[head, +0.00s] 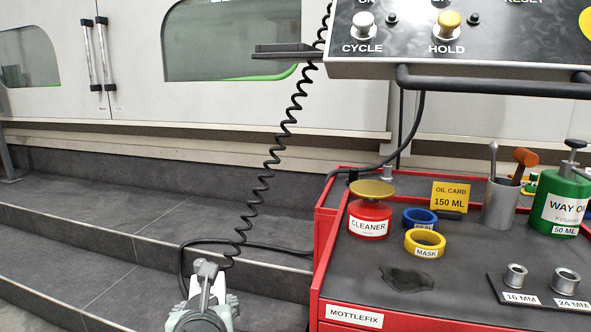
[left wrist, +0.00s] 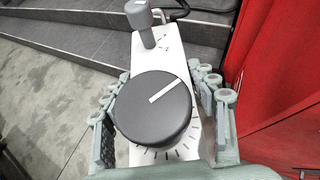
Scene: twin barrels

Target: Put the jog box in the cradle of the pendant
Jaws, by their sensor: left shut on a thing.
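The jog box (left wrist: 143,63) is a white box with a large dark grey dial (left wrist: 153,112) and a smaller grey knob. My left gripper (left wrist: 162,98) is shut on it, with a finger on each side. A coiled black cord (head: 264,178) runs from the box up to the pendant (head: 400,62). The cradle (head: 284,51) is a dark shelf at the pendant's left side, well above my gripper. It looks empty. My right gripper is out of view.
The red tool cart (head: 330,235) stands right of my left gripper. On it are a red cleaner can (head: 369,222), tape rolls, a metal cup (head: 499,203) and a green oil can (head: 560,205). The machine stands behind, above grey steps (head: 90,240). Space between gripper and cradle looks clear except for the cord.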

